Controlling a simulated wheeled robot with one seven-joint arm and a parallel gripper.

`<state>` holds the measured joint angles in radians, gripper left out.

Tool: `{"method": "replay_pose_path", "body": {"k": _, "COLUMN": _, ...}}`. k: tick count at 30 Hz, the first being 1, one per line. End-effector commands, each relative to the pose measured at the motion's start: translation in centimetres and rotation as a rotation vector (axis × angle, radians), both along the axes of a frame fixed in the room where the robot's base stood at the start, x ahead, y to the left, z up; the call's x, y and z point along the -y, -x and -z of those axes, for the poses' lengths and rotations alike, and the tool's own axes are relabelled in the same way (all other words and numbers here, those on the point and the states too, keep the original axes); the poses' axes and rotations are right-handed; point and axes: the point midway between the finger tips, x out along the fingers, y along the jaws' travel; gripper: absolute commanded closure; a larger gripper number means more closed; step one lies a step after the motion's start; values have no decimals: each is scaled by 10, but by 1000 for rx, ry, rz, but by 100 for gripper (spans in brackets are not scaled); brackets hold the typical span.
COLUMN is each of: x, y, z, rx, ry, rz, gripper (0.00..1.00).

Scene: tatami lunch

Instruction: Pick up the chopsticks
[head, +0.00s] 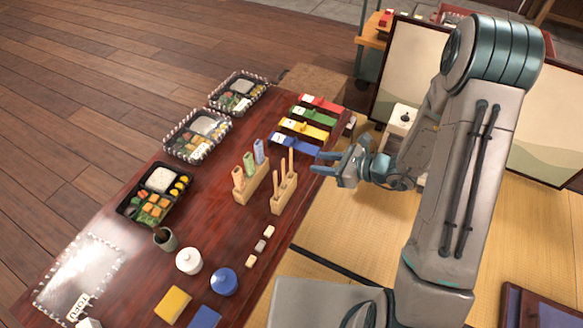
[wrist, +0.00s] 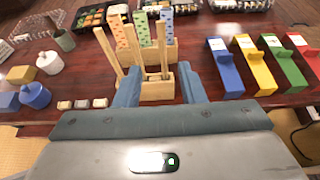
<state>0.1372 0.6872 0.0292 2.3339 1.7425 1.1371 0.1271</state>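Several bare wooden chopsticks (head: 281,176) stand in a light wooden holder (head: 284,203) near the table's right edge. They also show in the wrist view (wrist: 163,47), some upright and some leaning left. My gripper (head: 318,162) is open and empty, to the right of the chopsticks in the head view and apart from them. In the wrist view, its two fingers (wrist: 158,76) are spread, with the holder (wrist: 157,90) showing between and beyond them. The fingertips overlap the holder's sides in that view. The exact distance is hard to tell.
Behind stands a second wooden holder (head: 250,184) with orange, green and blue patterned pieces. Blue (head: 295,143), yellow (head: 304,129), green and red boxes lie farther along the dark red table (head: 215,240). Bento boxes (head: 155,193), lidded pots (head: 189,260) and small blocks surround them.

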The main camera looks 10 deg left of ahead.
Motion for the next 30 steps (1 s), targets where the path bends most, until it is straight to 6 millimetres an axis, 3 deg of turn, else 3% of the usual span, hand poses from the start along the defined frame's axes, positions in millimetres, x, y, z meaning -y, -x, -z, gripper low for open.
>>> {"method": "replay_pose_path", "body": {"k": 9, "x": -53, "y": -18, "z": 26, "rx": 0, "ry": 1, "rz": -4, "gripper": 64}}
{"method": "replay_pose_path", "body": {"k": 20, "x": -77, "y": -27, "z": 35, "rx": 3, "ry": 2, "rz": -6, "gripper": 64}}
{"method": "replay_pose_path", "body": {"k": 30, "x": -112, "y": -44, "z": 49, "rx": 1, "ry": 1, "rz": -4, "gripper": 64}}
